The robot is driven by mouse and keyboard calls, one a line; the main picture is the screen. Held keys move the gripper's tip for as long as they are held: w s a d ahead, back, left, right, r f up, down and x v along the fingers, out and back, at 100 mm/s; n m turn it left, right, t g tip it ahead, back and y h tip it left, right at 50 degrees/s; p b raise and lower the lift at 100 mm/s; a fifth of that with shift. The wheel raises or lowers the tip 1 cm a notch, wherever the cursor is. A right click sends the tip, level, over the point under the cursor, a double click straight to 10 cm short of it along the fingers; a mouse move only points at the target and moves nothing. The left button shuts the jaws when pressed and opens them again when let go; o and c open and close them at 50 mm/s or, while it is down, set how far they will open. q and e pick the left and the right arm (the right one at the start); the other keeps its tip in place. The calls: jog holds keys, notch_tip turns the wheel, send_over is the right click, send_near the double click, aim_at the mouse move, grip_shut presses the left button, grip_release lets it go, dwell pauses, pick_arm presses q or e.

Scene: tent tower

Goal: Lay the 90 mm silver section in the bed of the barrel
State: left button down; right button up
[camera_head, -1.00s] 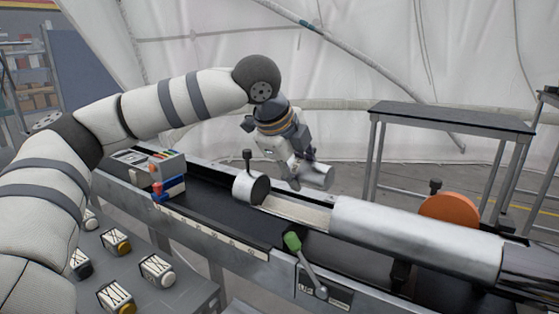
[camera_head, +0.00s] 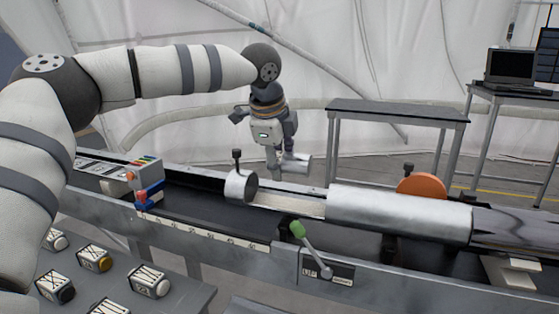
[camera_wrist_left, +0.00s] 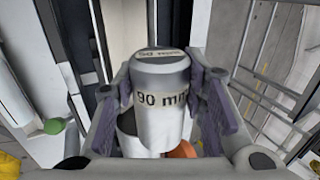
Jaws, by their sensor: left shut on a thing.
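My left gripper (camera_head: 275,163) is shut on the silver section (camera_head: 297,164), which reads "90 mm" in the left wrist view (camera_wrist_left: 161,102). The section is held above the machine, near the far side of the open bed (camera_head: 290,203), apart from it. The pale bed lies between a short silver end piece (camera_head: 238,187) with a black knob and the long silver barrel (camera_head: 400,212). In the left wrist view the purple-grey fingers flank the section, which hides much of what lies below. My right gripper is not in view.
A green-knobbed lever (camera_head: 298,230) stands at the near edge of the bench. An orange disc (camera_head: 422,187) is behind the barrel. Coloured blocks (camera_head: 148,185) sit to the left. Marked blocks (camera_head: 148,281) lie on a front shelf. An empty table (camera_head: 396,112) stands behind.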

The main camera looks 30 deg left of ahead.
aim_at(281, 204)
pick_arm(q)
notch_tip(281, 204, down, 7)
jog(key=shift+r, duration=0.15)
jog(key=shift+s+f, duration=0.15)
jog(key=shift+f, duration=0.4)
jog(key=shift+s+f, duration=0.15)
jog(key=shift+f, duration=0.5)
jog(key=c, duration=1.1)
grip_release()
jog(key=o, duration=0.3)
jog(key=shift+w+f, duration=0.1)
jog(key=shift+w, duration=0.2)
jog(key=shift+r, duration=0.5)
